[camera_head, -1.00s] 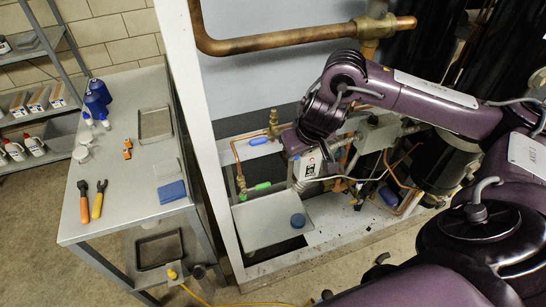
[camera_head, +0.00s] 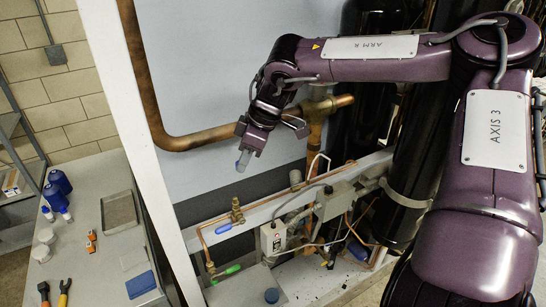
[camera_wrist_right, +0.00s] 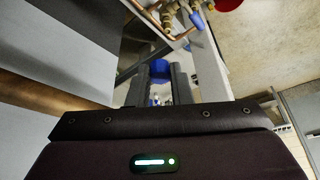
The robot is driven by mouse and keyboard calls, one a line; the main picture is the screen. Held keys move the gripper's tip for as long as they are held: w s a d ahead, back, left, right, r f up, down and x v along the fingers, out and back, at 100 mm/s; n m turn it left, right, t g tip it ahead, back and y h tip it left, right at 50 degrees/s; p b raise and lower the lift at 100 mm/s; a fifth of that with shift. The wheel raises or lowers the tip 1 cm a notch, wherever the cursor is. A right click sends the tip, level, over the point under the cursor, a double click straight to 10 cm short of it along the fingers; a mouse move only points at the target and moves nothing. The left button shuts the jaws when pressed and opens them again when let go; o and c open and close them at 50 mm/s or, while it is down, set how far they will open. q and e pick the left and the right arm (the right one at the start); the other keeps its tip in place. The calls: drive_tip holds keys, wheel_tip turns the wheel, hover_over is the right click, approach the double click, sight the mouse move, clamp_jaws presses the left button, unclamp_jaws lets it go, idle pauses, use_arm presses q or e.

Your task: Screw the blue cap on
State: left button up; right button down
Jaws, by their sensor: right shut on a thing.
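My right gripper (camera_head: 243,155) hangs in front of the grey back panel, pointing down, above the brass valve (camera_head: 237,212). It is shut on a small blue cap (camera_head: 242,162). In the right wrist view the blue cap (camera_wrist_right: 160,70) shows between the two dark fingers (camera_wrist_right: 160,88). The cap is apart from the valve and pipes. My left gripper is not in view.
The rack holds copper pipes (camera_head: 215,141), a blue valve handle (camera_head: 223,229), a green handle (camera_head: 232,270) and a grey box (camera_head: 273,240). A white post (camera_head: 150,120) stands left of the gripper. A bench (camera_head: 93,265) with bottles and tools stands at left.

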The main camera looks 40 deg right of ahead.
drive_tip(key=a+n, duration=0.1)
drive_tip(key=a, duration=0.1)
drive_tip(key=b, duration=0.4)
hover_over(236, 198)
drive_tip(key=shift+s+d+f, duration=0.15)
drive_tip(key=shift+f, duration=1.5)
drive_tip(key=shift+s+d+f, duration=0.1)
drive_tip(key=shift+s+f, duration=0.05)
drive_tip(key=shift+f, duration=1.5)
drive_tip(key=shift+f, duration=0.1)
drive_tip(key=shift+f+b, duration=0.3)
drive_tip(key=shift+b, duration=0.3)
drive_tip(key=shift+f+b, duration=1.05)
drive_tip(key=shift+b, duration=0.25)
